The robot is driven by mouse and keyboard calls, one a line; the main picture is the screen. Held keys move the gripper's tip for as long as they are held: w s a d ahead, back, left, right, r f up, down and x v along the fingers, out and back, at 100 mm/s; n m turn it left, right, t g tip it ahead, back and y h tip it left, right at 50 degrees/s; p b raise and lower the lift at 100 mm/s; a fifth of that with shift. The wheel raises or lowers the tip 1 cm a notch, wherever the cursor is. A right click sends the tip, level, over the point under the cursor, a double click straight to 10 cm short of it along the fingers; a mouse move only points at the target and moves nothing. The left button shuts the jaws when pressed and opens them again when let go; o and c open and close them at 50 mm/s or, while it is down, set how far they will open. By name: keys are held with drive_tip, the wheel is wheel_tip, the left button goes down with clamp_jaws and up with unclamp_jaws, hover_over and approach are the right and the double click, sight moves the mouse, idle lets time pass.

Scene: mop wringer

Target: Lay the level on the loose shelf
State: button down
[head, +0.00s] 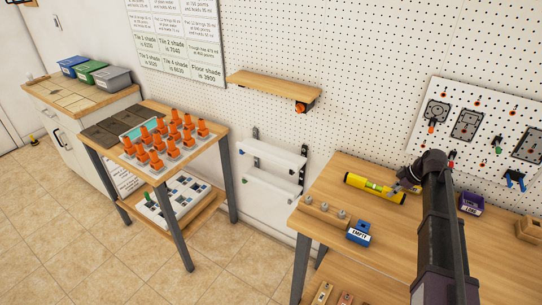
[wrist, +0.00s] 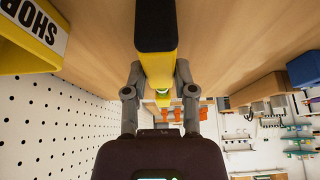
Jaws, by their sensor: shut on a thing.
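The level is a yellow bar with black ends and a green vial (head: 374,188), at the back left of the right-hand workbench. My gripper (head: 405,183) is shut on it near its right part. In the wrist view the level (wrist: 157,66) runs between my two fingers (wrist: 158,80), its black end toward the camera top. I cannot tell whether it rests on the bench or is just above it. A wooden shelf (head: 272,86) is on the pegboard wall, with an orange knob (head: 300,107) under its right end. Nothing lies on it.
The workbench (head: 340,172) also holds a wooden block with grey pegs (head: 325,211), a blue bin (head: 359,234) and a purple bin (head: 472,204). White wall shelves (head: 272,155) hang below the wooden shelf. A table with orange-topped items (head: 165,140) stands left.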

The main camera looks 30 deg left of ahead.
drive_tip(key=shift+r, duration=0.15)
drive_tip(key=shift+r+p, duration=2.35)
drive_tip(key=shift+p, duration=0.2)
drive_tip(key=c, duration=1)
unclamp_jaws()
clamp_jaws()
drive_tip(key=shift+a, duration=0.2)
